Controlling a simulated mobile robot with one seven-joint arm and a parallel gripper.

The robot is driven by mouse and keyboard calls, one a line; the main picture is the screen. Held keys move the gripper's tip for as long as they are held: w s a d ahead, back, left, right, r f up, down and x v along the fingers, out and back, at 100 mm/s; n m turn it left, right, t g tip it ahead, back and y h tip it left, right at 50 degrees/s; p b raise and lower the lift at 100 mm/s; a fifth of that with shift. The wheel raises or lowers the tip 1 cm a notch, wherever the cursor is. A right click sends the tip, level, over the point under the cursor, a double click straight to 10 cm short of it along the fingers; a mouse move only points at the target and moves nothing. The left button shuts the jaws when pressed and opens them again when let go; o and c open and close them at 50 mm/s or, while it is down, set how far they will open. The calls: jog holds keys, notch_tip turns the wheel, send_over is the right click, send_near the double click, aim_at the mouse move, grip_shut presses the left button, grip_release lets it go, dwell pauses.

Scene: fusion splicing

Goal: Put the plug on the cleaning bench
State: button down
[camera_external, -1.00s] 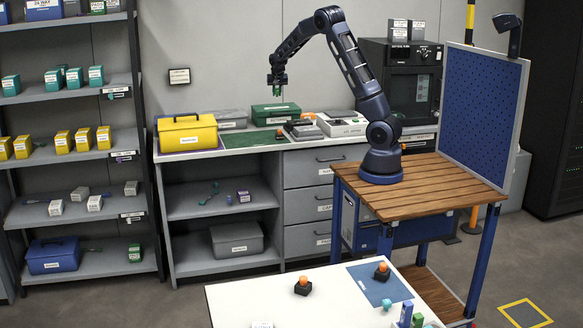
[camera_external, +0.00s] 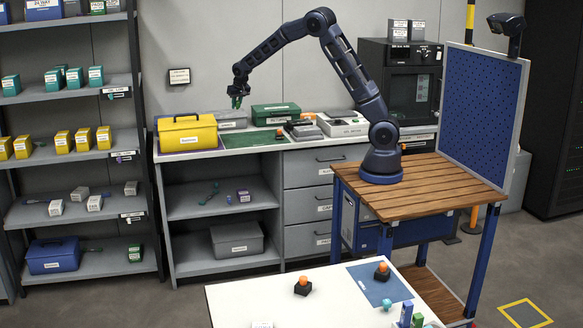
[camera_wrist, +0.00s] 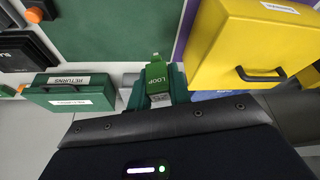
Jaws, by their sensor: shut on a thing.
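My gripper (camera_external: 237,98) is shut on a green plug (camera_wrist: 157,75) marked LOOP, which hangs below it as a small green shape (camera_external: 237,103) in the external view. It is in the air above the back part of the wall bench (camera_external: 276,147), just right of the yellow case. Which surface is the cleaning bench is not labelled in view. The wrist view shows a green mat (camera_wrist: 112,22) and a purple mat (camera_wrist: 193,22) on the bench top, on either side of the plug.
The yellow case (camera_external: 187,133) stands left of my gripper and the green RETURNS box (camera_external: 272,114) right of it. A grey box (camera_external: 231,120) is at the back, below my gripper. The green mat (camera_external: 257,138) in front is mostly clear.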

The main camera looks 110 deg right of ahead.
jog(key=w+a+f+n+t+y, duration=0.1)
jog(key=w+a+n, duration=0.2)
jog(key=w+a, duration=0.9)
jog(key=w+a+f+n+t, duration=0.1)
jog(key=w+a+n, duration=0.2)
jog(key=w+a, duration=0.9)
jog(key=w+a+f+n+t+y, duration=0.1)
jog(key=a+n, duration=0.2)
jog(key=a, duration=1.7)
jog(key=w+a+n+y, duration=0.1)
jog(key=w+a+n, duration=0.15)
jog(key=a, duration=1.65)
jog(key=s+a+n+y, duration=0.1)
jog(key=s+a+n, duration=0.2)
jog(key=a, duration=1.2)
jog(key=n+g+y, duration=0.1)
jog(key=n+y, duration=0.2)
jog(key=n, duration=0.6)
send_over(323, 300)
jog(key=s+d, duration=0.1)
notch_tip(323, 300, down, 2)
notch_tip(323, 300, down, 20)
jog(key=shift+s+d+f, duration=0.1)
jog(key=shift+d+f, duration=0.05)
jog(key=shift+f, duration=0.05)
